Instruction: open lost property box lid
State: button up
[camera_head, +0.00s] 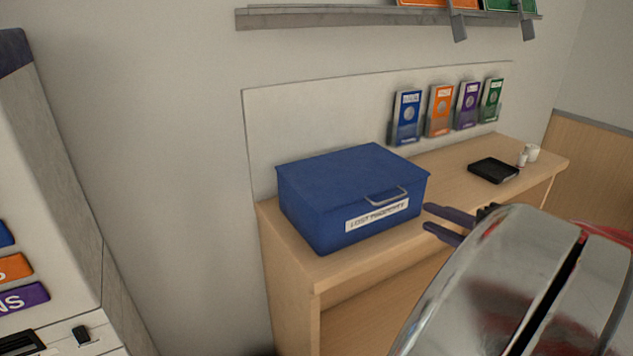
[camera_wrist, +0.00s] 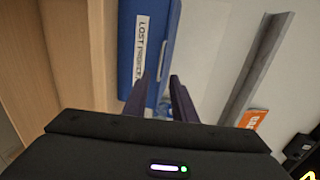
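The lost property box (camera_head: 350,195) is a blue box with a white label and a metal handle (camera_head: 386,197) at the front edge of its lid. The lid is closed. The box stands on the left end of a wooden counter. My gripper (camera_head: 428,217) is just right of the box's front right corner, with its two dark fingers apart and pointing at it. In the wrist view, the fingers (camera_wrist: 163,95) are spread in front of the blue box (camera_wrist: 152,40), with nothing clearly between them. The handle is hard to make out there.
The wooden counter (camera_head: 450,190) holds a black tray (camera_head: 493,171) and small white cups (camera_head: 530,154) at right. Several leaflet holders (camera_head: 440,110) hang on the back panel. A metal rail (camera_head: 380,15) runs above. A white machine (camera_head: 50,190) stands at left.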

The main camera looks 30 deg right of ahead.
aim_at(390, 200)
jog(key=shift+w, duration=0.1)
jog(key=shift+x, duration=6.8)
jog(key=shift+f, duration=0.1)
grip_shut()
jog(key=shift+f, duration=0.1)
jog(key=shift+f, duration=0.15)
jog(key=shift+a, duration=0.15)
